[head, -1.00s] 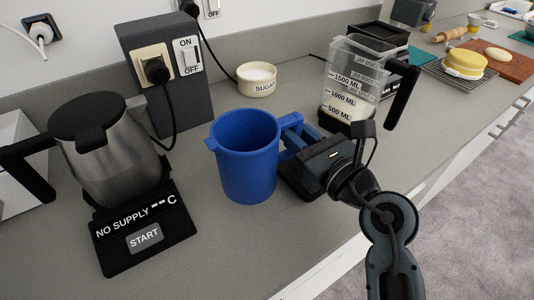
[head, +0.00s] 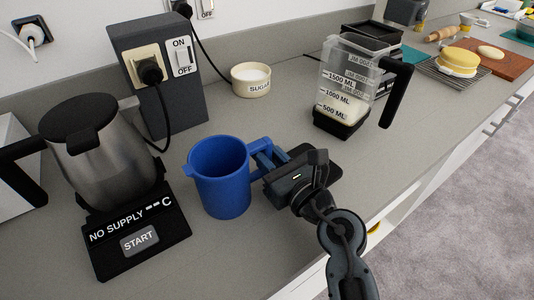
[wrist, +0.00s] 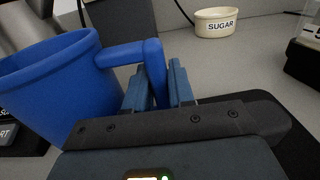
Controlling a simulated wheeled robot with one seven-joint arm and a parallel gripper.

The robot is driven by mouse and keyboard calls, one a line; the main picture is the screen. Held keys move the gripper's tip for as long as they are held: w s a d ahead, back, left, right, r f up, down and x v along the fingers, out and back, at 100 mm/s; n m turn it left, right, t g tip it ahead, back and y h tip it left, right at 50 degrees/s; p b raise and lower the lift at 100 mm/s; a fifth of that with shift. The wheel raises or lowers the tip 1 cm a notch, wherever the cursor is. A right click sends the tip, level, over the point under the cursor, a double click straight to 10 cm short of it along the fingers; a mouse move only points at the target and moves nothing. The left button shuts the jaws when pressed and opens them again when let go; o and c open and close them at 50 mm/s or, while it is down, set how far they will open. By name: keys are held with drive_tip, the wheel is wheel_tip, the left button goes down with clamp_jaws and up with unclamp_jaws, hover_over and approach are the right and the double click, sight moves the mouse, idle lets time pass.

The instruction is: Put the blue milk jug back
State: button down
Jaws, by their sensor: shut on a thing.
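The blue milk jug (head: 218,182) is upright over the grey counter, between the kettle and the blender jug. Its handle points right, toward my gripper (head: 265,156). My gripper is shut on the handle, coming from the right. In the wrist view, the jug (wrist: 50,95) fills the left side and its handle reaches to my blue fingers (wrist: 158,88). I see no contents in the jug. I cannot tell whether its base touches the counter.
A steel kettle (head: 105,160) on a black base (head: 140,238) stands close on the left. A socket box (head: 160,85) and a sugar bowl (head: 250,82) are behind. A clear blender jug (head: 345,85) stands to the right. Bare counter lies in front of the jug.

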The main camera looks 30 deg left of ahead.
drive_tip(key=shift+f, duration=0.15)
drive_tip(key=c, duration=1)
unclamp_jaws()
drive_tip(key=shift+o, duration=0.2)
drive_tip(key=shift+r, duration=0.2)
drive_tip(key=b+v, duration=0.1)
drive_tip(key=v, duration=1.1)
